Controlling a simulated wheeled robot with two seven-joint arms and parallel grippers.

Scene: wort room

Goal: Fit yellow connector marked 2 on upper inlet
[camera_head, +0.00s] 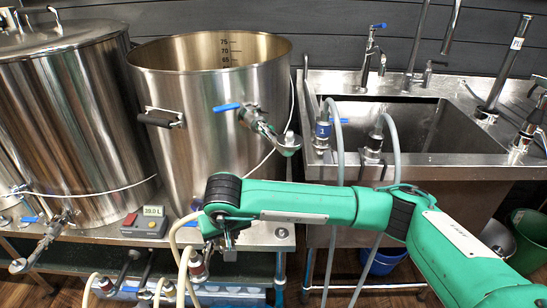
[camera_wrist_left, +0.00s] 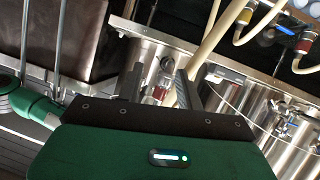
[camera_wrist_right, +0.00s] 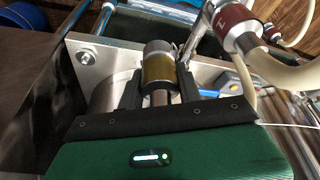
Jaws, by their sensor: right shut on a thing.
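My right gripper (camera_wrist_right: 158,88) is shut on the yellow connector (camera_wrist_right: 157,68), a metal cylinder with a yellow-gold band held between the dark fingers in the right wrist view. I cannot read its number. In the head view the right gripper (camera_head: 228,238) points down at the front edge of the steel bench, and the connector is not clear there. A pipe fitting with an open end (camera_head: 288,146) sticks out of the middle kettle's upper wall, possibly the upper inlet.
A red-banded connector (camera_wrist_right: 236,25) with a cream hose is close beside the held one. The middle kettle (camera_head: 165,90) has a blue-handled valve (camera_head: 227,107). A grey controller (camera_head: 147,221) sits on the bench. Two grey-hosed connectors (camera_head: 322,132) stand before the sink (camera_head: 435,130).

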